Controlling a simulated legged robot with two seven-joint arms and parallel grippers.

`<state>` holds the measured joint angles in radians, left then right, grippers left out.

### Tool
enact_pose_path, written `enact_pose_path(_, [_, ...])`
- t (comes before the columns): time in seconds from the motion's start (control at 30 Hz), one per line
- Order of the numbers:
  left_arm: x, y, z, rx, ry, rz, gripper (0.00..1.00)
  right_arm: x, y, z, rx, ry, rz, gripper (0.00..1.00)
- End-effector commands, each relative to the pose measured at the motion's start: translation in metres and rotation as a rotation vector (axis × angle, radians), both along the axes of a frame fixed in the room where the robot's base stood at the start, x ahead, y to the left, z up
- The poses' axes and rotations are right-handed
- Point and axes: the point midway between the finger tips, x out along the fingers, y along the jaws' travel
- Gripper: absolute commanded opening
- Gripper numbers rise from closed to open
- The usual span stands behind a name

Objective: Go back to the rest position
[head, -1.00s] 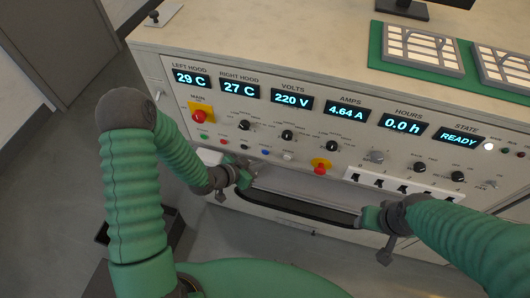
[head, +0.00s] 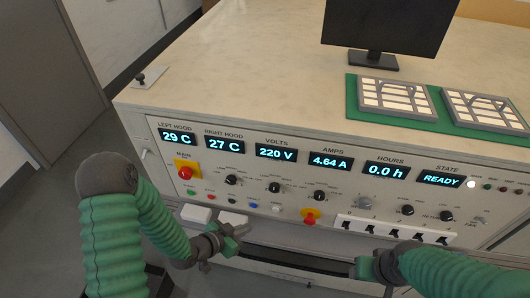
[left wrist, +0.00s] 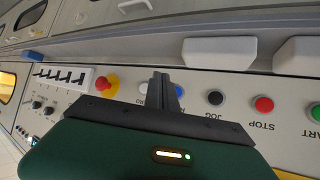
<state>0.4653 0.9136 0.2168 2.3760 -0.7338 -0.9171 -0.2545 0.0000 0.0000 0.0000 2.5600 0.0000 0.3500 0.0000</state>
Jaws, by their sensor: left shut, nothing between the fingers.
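My left gripper (head: 234,236) is shut and empty in front of the lower edge of the control panel (head: 144,119), below the row of small buttons. It also shows in the left wrist view (left wrist: 165,82), with its fingers together in front of the panel, near the black jog button (left wrist: 214,97). My right gripper (head: 364,268) is at the lower right in the head view, below the white switches. Its fingers are partly hidden by its own wrist, and I cannot tell whether it is open or shut.
Displays read READY, 220 V and 4.64 A. Grey floor lies left.

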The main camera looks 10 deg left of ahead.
Motion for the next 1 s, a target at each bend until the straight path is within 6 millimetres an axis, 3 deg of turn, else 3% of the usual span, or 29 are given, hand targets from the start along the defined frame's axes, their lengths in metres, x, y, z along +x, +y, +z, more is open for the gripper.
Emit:
enact_pose_path(0.13, [0.0,0.007,0.004,0.046,0.036,0.011,0.0,0.0,0.0,0.002,0.0,0.0,0.0,0.52])
enact_pose_path(0.27, [-0.008,0.038,0.028,0.207,0.189,0.1,0.0,0.0,0.0,0.007,0.0,0.0,0.0,0.52])
enact_pose_path(0.4, [-0.047,0.065,0.08,0.309,0.408,0.312,0.0,0.0,0.0,0.013,0.0,0.0,0.0,0.52])
enact_pose_path(0.5, [-0.084,0.063,0.113,0.285,0.545,0.441,0.0,0.0,0.0,0.016,0.0,0.0,0.0,0.52])
enact_pose_path(0.6, [-0.113,0.053,0.133,0.24,0.641,0.51,0.0,0.0,0.0,0.018,0.0,0.0,0.0,0.52])
enact_pose_path(0.7, [-0.126,0.047,0.139,0.215,0.689,0.535,0.0,0.0,0.0,0.018,0.0,0.0,0.0,0.52])
enact_pose_path(1.0, [-0.127,0.046,0.139,0.214,0.694,0.537,0.0,0.0,0.0,0.018,0.0,0.0,0.0,0.52])
